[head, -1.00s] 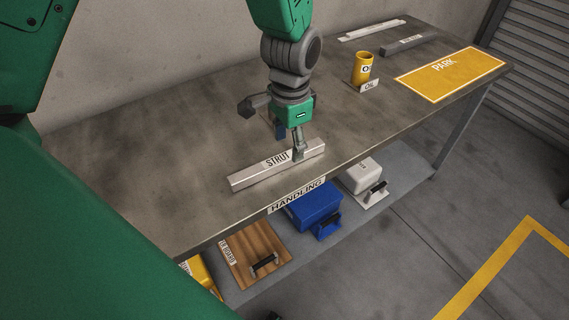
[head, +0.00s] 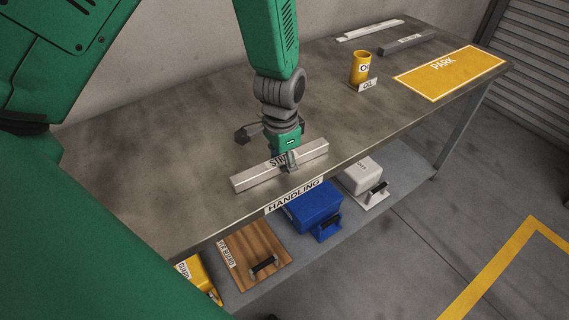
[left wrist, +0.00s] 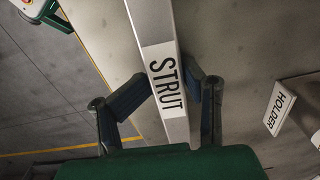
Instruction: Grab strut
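The strut (head: 250,178) is a light grey bar with a STRUT label, lying along the front of the workbench (head: 130,165) in the head view. My left gripper (head: 289,160) points down over its right half, with one finger on the near side. In the left wrist view the strut (left wrist: 156,22) runs between the two fingers (left wrist: 168,88), whose pads meet its long sides at the label. I cannot tell whether the strut is clear of the bench top. The far finger is hidden in the head view. My right gripper is not in view.
A yellow oil cup (head: 360,68) and the yellow PARK area (head: 450,73) are to the right. Two bars (head: 406,43) lie at the back. A HOLDER sign (left wrist: 279,106) stands beside the strut. A blue case (head: 314,207) and other items fill the lower shelf.

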